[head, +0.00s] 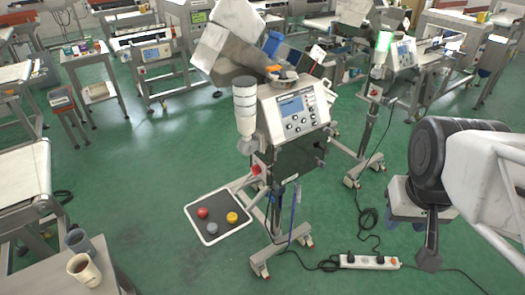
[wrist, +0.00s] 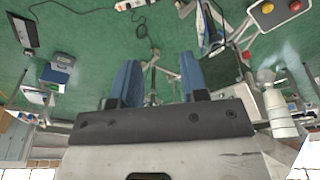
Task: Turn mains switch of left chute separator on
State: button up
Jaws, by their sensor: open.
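The left chute separator (head: 293,108) stands mid-picture in the head view. It has a grey control box with a blue screen and a white cylinder (head: 245,108) at its left. A red rotary switch (head: 256,169) sits low on its left side; its setting is too small to tell. A red switch also shows in the wrist view (wrist: 246,56), right of my gripper. My gripper (wrist: 160,62) is open and empty, its two blue fingers apart and touching nothing. In the head view my arm is at the right, clear of the separator.
A second separator (head: 400,54) stands behind at the right. A tray (head: 190,222) with red, yellow and grey pieces juts from the near stand. A power strip (head: 369,262) and cables lie on the green floor. Cups stand on a table (head: 48,282) at lower left.

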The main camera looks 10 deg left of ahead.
jog(key=w+a+f+n+g+h, duration=0.1)
jog(key=w+a+f+n+h, duration=0.2)
jog(key=w+a+f+n, duration=0.25)
jog(key=w+a+f+n+g+h, duration=0.15)
jog(key=w+f+n+h, duration=0.25)
jog(key=w+n, duration=0.4)
jog(key=w+a+f+n+h, duration=0.3)
jog(key=w+a+f+n, duration=0.15)
jog(key=w, duration=0.45)
jog(key=n+t+h, duration=0.2)
jog(key=n+t, duration=1.1)
jog(key=n, duration=0.5)
send_near(253, 172)
jog(key=w, duration=0.1)
jog(key=shift+w+d+f, duration=0.1)
jog(key=shift+d+f, duration=0.05)
jog(key=shift+d, duration=0.15)
jog(key=shift+x, duration=3.95)
